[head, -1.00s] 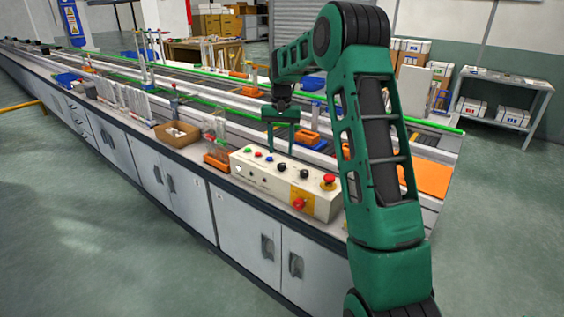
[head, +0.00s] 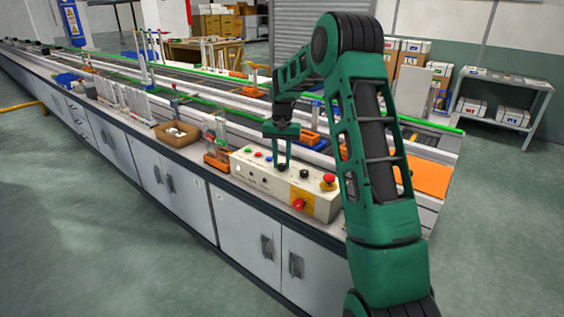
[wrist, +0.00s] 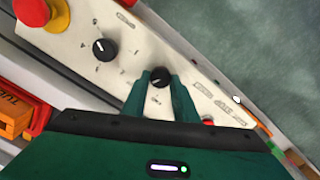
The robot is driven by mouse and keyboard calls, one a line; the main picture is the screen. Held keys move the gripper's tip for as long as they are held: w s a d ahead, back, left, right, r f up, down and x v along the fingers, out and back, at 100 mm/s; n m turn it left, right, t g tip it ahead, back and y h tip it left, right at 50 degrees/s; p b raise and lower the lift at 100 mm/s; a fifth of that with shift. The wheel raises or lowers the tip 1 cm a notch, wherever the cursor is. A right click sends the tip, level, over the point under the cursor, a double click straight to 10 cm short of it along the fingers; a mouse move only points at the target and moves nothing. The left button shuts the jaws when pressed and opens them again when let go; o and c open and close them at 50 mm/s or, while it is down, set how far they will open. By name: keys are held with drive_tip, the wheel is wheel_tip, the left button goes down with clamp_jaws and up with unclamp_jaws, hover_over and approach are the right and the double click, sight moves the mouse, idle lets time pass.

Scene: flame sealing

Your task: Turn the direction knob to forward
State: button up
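The cream control box (head: 250,182) carries two black knobs. One black knob (wrist: 160,76) lies between the fingertips of my gripper (wrist: 161,82) in the wrist view, and the gap between them is about as wide as the knob. My gripper (head: 282,168) points down onto the panel in the head view, its fingers drawn close together at this knob. The second black knob (wrist: 104,49), with a white pointer mark, stands free to the left; it also shows in the head view (head: 304,174). The labels are too small to read, so I cannot tell which is the direction knob.
A red emergency button (head: 328,181) on a yellow base stands at the box's right end. Small coloured buttons (head: 257,155) sit along its left part. A cardboard box (head: 177,134) and an orange-based fixture (head: 216,160) stand to the left. The conveyor runs behind.

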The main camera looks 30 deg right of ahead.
drive_tip(key=shift+w+d, duration=0.15)
drive_tip(key=shift+d, duration=0.1)
drive_tip(key=shift+a, duration=0.25)
drive_tip(key=shift+a+n, duration=0.15)
drive_tip(key=shift+n, duration=0.25)
drive_tip(key=n, duration=0.4)
drive_tip(key=shift+a, duration=0.1)
drive_tip(key=n, duration=0.5)
drive_tip(key=shift+n, duration=1)
drive_tip(key=shift+d, duration=0.2)
